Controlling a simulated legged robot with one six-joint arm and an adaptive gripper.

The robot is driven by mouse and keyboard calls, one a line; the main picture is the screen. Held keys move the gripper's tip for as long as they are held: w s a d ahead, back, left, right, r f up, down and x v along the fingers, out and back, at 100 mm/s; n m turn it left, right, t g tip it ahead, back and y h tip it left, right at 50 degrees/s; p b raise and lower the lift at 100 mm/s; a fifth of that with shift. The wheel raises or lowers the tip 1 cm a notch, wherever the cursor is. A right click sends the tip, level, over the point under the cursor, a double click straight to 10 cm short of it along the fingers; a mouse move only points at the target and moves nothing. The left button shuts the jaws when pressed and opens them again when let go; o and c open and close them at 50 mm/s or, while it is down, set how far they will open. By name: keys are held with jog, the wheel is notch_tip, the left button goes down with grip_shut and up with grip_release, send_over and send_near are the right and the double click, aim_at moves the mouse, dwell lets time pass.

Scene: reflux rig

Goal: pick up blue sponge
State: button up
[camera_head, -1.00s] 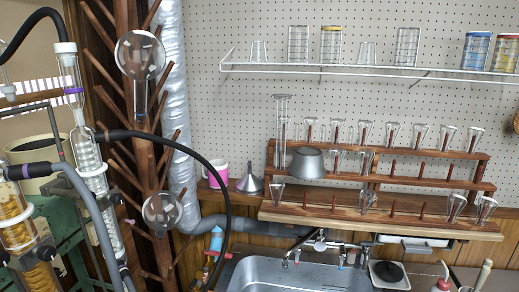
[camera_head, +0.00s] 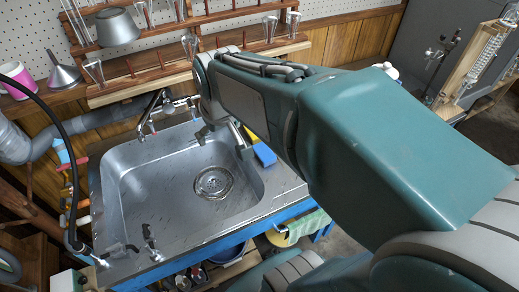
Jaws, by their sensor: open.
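The blue sponge (camera_head: 265,154) lies on the right rim of the metal sink, partly hidden behind my arm. A yellow patch shows just behind it, and I cannot tell if it is part of the same sponge. My gripper (camera_head: 222,143) points down above the right back part of the sink, open, with nothing seen between its fingers. In the picture it is a little left of the sponge, apart from it.
The sink basin (camera_head: 185,187) is empty, with a drain at its bottom. Its tap (camera_head: 160,112) stands at the back left of my gripper. A wooden rack (camera_head: 140,82) with glassware rises behind. A black hose (camera_head: 62,135) runs at left.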

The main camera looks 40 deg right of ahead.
jog(key=w+d+f+g, duration=0.1)
jog(key=w+d+f, duration=0.3)
jog(key=w+d, duration=0.1)
jog(key=m+g, duration=0.1)
jog(key=g, duration=0.2)
send_near(264, 151)
jog(key=shift+d+y, duration=0.3)
jog(key=shift+d, duration=0.15)
jog(key=shift+f, duration=0.35)
notch_tip(264, 151, down, 10)
jog(key=shift+a+f, duration=0.15)
jog(key=shift+f, duration=0.05)
jog(key=shift+c, duration=0.3)
jog(key=c, duration=0.7)
